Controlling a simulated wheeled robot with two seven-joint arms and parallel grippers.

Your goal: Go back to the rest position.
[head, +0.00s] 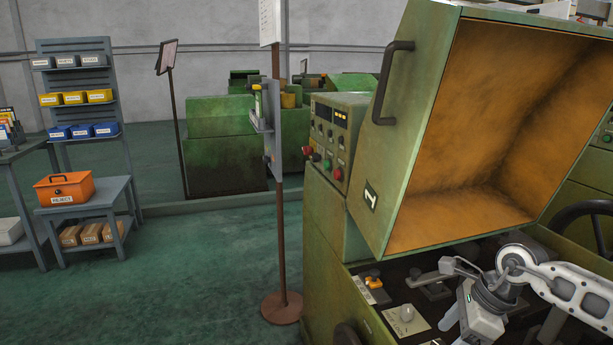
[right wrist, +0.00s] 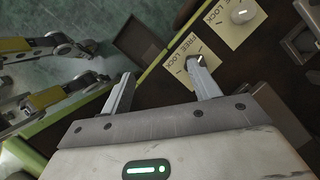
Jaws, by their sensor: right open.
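My right gripper (head: 448,294) is over the open bed of the green heading machine (head: 323,225), low at the right of the head view. In the right wrist view its two fingers (right wrist: 161,72) stand wide apart with nothing between them. Below and ahead of the fingers lie cream FREE LOCK cards (right wrist: 180,66). One card carries a white rounded piece (right wrist: 243,15). My left gripper does not show in the head view.
The machine's raised hood (head: 408,150) with its orange inside stands above the right arm. A control panel (head: 331,130) and a thin post (head: 279,200) stand left of it. An orange REJECT box (head: 65,190) sits on a grey table farther left.

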